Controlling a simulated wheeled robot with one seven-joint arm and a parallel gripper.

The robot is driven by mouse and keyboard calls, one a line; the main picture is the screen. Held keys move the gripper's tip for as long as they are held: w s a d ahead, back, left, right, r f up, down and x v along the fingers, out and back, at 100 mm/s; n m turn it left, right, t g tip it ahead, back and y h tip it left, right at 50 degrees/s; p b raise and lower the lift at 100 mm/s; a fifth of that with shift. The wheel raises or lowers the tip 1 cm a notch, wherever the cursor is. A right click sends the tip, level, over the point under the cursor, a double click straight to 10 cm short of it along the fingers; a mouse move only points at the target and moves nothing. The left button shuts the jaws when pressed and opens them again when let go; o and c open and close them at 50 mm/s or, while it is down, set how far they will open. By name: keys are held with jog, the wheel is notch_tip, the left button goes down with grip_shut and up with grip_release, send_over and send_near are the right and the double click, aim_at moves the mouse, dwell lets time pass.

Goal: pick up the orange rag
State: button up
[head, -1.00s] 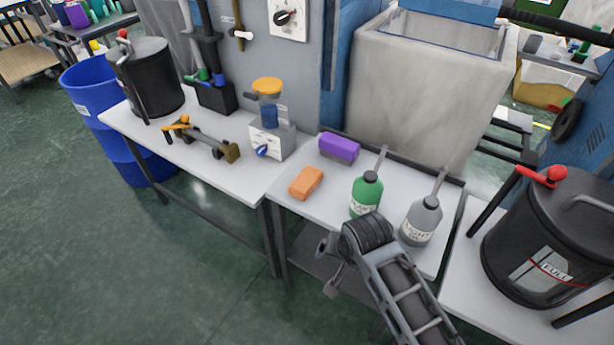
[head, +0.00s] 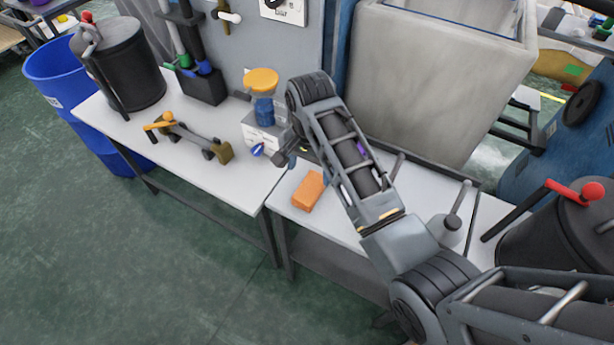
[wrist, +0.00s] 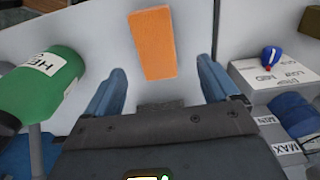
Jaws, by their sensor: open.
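The orange rag (head: 307,191) is a folded block lying on the white table top, near its front left corner. In the wrist view the rag (wrist: 153,44) lies ahead of my gripper (wrist: 158,85), roughly in line with the space between the two blue fingers. The fingers are apart with nothing between them. In the head view my gripper (head: 283,155) is small and partly hidden at the end of my arm, up and left of the rag in the picture.

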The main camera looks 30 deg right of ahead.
aim_at(311, 186)
jog(key=f, duration=0.7)
jog(key=shift+s+f+p, duration=0.1)
jog(key=shift+s+p, duration=0.2)
jog(key=shift+p, duration=0.1)
jog(key=shift+c, duration=0.4)
jog(key=c, duration=1)
jog(key=shift+o, duration=0.2)
notch_tip(311, 186, up, 10)
jog(key=shift+r, duration=0.1)
